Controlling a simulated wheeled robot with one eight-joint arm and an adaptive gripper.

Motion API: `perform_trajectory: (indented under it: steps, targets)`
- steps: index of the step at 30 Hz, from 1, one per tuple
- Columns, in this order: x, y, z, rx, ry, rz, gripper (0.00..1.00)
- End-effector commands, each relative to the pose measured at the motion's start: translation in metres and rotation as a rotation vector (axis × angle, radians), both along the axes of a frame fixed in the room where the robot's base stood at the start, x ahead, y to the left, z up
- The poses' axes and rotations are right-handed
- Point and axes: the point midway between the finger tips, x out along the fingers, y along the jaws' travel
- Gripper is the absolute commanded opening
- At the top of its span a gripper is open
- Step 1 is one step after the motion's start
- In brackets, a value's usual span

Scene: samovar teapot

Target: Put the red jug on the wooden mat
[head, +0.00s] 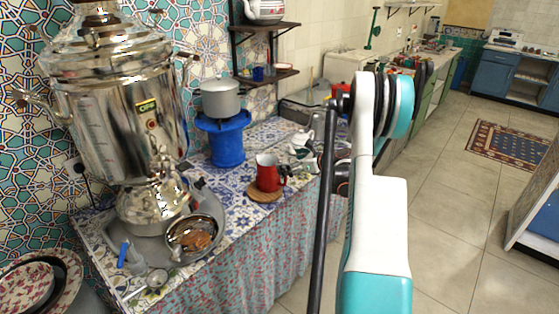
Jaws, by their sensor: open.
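The red jug (267,176) stands upright on the round wooden mat (263,197), near the front edge of the tiled counter. Its pale inside shows at the top and its handle points right. The mat's rim shows below the jug. My arm rises to the right of the jug, with a clear gap between them in the picture.
A large metal samovar (125,120) stands on a grey tray at left with a bowl (193,238). A blue stand (226,143) bears a grey pot (220,98). Small teaware (302,143) stands behind the jug. Open floor (450,220) lies at right.

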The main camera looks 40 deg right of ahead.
Motion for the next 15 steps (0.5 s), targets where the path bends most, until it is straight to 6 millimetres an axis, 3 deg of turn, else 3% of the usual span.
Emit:
perform_trajectory:
  steps: [6,15]
  targets:
    - [-0.018,-0.003,0.007,-0.001,0.0,0.0,1.0]
    - [-0.019,-0.003,0.007,-0.001,0.0,0.0,1.0]
